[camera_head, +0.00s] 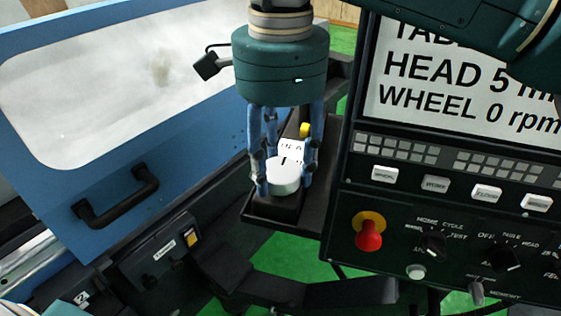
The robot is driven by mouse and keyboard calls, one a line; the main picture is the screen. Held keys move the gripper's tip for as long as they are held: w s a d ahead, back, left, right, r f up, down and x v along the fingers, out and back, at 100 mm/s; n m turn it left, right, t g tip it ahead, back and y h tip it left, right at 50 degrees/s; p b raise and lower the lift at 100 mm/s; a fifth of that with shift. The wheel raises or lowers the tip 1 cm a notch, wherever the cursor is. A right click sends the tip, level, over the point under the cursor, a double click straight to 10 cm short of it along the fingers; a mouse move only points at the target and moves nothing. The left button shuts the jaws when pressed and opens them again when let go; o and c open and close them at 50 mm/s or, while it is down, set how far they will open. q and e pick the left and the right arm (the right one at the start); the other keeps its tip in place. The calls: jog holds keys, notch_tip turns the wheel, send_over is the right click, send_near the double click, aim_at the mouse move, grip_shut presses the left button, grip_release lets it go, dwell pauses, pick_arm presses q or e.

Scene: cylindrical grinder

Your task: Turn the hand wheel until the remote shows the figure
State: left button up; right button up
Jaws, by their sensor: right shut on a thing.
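The remote (291,199) is a dark handheld box lying on a black shelf. A white round hand wheel (284,184) with a dark mark on top sits at its near end. Behind the wheel is the remote's small white display (292,148), where only letters like "HEA" show, so its figure cannot be read. A yellow knob (304,130) is beyond it. My right gripper (282,181) points down from above, its blue fingers shut around the hand wheel's sides. My left gripper is not in view.
The control panel at right has a large screen (450,85) reading "HEAD 5" and "WHEEL 0 rpm", partly cut off. Below are buttons, switches and a red emergency stop (368,236). A blue door with a black handle (118,196) is at left. The black shelf (262,222) is narrow.

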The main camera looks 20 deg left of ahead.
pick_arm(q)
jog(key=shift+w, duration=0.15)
pick_arm(e)
jog(key=shift+m+b, duration=0.3)
jog(key=shift+m, duration=0.3)
jog(key=m+b, duration=0.1)
jog(key=m, duration=0.2)
jog(key=shift+f, duration=0.1)
jog(key=m+b, duration=0.1)
jog(key=m, duration=0.3)
jog(key=m+b, duration=0.1)
jog(key=m, duration=0.4)
jog(key=shift+w+b, duration=0.1)
jog(key=shift+b, duration=0.25)
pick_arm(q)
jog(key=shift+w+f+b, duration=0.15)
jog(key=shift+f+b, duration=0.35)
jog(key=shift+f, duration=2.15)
pick_arm(e)
jog(key=shift+m, duration=2.3)
